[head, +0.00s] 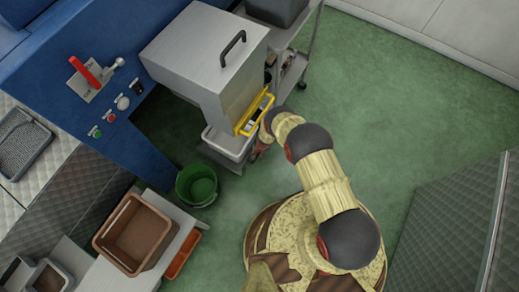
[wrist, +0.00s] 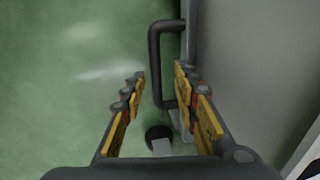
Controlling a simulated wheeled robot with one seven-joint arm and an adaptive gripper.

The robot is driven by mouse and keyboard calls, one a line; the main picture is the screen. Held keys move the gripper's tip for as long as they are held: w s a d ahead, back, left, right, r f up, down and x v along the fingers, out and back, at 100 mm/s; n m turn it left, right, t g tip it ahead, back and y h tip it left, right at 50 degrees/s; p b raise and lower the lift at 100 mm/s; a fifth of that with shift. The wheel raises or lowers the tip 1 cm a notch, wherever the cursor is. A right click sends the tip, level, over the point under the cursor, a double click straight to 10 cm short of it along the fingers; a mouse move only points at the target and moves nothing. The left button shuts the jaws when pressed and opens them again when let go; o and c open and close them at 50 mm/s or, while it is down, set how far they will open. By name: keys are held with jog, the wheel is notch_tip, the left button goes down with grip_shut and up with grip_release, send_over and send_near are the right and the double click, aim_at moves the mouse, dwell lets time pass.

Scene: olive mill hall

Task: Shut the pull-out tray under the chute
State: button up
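The pull-out tray (head: 229,144) is a pale grey box low under the steel chute housing (head: 222,82); its front part shows beyond the housing in the head view. My gripper (head: 258,150) is down beside the tray's right side, small and partly hidden by my arm. In the wrist view my gripper (wrist: 160,73) is open, its yellow and grey fingers apart. A dark U-shaped handle (wrist: 155,65) on a grey panel (wrist: 225,50) lies between or just beyond the fingertips; I cannot tell whether they touch it. The handle is not clear in the head view.
A yellow-rimmed holder (head: 250,113) is on the housing's right side. A green bucket (head: 197,185) stands left of the tray. A steel cart (head: 298,65) stands behind. A brown crate (head: 133,232) is at the lower left. Green floor is free to the right.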

notch_tip(320, 180, up, 10)
jog(key=s+d, duration=0.1)
jog(key=shift+d+r, duration=0.2)
jog(key=shift+d, duration=0.05)
dwell(0.4)
jog(key=shift+s, duration=0.1)
dwell(0.5)
